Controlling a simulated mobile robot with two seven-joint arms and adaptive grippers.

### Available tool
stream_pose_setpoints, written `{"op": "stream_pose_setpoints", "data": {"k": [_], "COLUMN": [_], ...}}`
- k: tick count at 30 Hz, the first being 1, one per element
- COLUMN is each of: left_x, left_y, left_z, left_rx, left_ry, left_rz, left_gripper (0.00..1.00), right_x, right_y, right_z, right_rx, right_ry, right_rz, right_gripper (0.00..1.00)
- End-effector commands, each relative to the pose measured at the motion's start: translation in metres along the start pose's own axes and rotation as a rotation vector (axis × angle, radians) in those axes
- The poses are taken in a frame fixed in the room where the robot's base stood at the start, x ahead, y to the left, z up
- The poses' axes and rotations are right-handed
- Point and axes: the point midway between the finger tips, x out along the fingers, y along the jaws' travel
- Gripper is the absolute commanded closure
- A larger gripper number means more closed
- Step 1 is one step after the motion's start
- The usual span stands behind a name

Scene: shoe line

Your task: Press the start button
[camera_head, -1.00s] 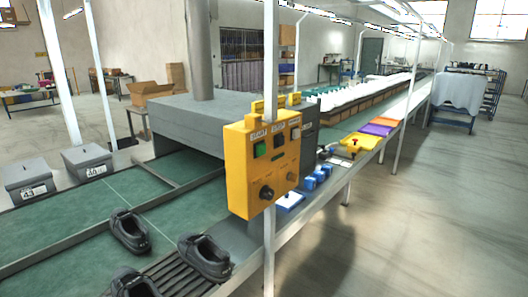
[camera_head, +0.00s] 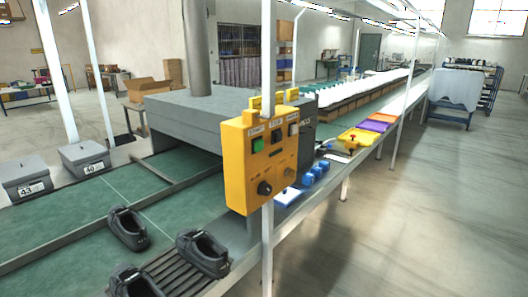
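The yellow control box (camera_head: 261,160) is fixed to a white post beside the conveyor, near the middle of the head view. Its green start button (camera_head: 257,145) is at the upper left of the front face, under a label. A dark button (camera_head: 276,136) and another switch (camera_head: 293,129) sit to the right of it. Two black knobs are lower down. Neither of my grippers shows in this view, and nothing touches the box.
The green conveyor (camera_head: 85,219) runs along the left, with several black shoes (camera_head: 128,228) near the front. Grey boxes (camera_head: 85,157) stand at its far side. A grey machine housing (camera_head: 190,122) is behind the control box. The floor (camera_head: 425,220) at right is clear.

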Motion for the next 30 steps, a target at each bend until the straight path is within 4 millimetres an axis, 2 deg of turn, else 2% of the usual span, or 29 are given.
{"op": "stream_pose_setpoints", "data": {"k": [14, 18, 19, 30], "left_x": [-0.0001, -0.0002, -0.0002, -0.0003], "left_y": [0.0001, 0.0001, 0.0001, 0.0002], "left_z": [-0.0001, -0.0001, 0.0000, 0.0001], "left_rx": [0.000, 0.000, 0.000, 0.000], "left_ry": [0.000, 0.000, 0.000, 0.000], "left_rz": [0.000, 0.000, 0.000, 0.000], "left_gripper": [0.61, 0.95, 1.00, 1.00], "right_x": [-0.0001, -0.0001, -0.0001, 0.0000], "right_y": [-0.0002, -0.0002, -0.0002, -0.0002], "right_z": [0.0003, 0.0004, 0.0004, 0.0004], "right_rx": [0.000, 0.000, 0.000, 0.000], "right_ry": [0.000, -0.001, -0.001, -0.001], "right_rz": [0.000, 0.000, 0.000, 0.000], "right_gripper": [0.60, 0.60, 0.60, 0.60]}}
